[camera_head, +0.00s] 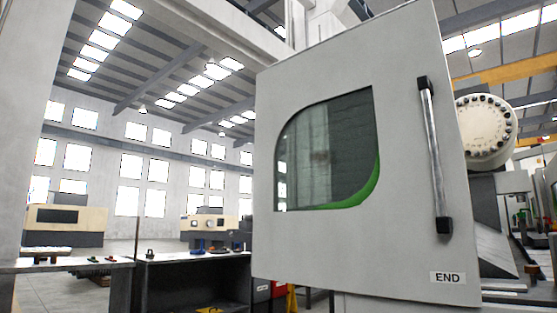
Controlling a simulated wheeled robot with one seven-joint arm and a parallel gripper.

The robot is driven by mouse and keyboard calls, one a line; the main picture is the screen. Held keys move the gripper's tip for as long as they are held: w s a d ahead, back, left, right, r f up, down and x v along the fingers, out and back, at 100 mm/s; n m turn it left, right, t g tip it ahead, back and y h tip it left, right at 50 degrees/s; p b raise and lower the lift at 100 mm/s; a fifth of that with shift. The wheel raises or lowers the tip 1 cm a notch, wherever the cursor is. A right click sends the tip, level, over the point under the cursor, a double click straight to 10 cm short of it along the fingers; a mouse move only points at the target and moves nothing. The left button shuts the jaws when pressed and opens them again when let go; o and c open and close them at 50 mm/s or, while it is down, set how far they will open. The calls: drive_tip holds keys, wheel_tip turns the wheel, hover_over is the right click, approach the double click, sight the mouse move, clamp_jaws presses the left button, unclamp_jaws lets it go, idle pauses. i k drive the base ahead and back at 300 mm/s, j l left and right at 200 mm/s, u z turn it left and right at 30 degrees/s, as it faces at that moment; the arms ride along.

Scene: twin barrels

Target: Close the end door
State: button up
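The end door (405,270) is a large light grey panel filling the right half of the head view. It carries a label reading END (447,278) at its lower right. A dark window (325,150) with a green lower edge is set in it. A vertical bar handle (434,155) with black end mounts runs along its right side. The door looks swung open, standing at an angle in front of the machine. Its hinge is not clearly visible. My gripper is not in view.
A round bolted machine head (487,132) shows behind the door's right edge. Dark benches (190,281) with small tools stand at lower left. A beige machine (66,218) stands farther back. A pale column (25,110) rises at far left. Open floor shows between the benches and far machines.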

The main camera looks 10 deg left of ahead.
sight(407, 232)
drive_tip(key=u, duration=0.1)
drive_tip(key=i+j, duration=0.95)
drive_tip(key=i+j+z, duration=0.05)
drive_tip(key=j, duration=0.05)
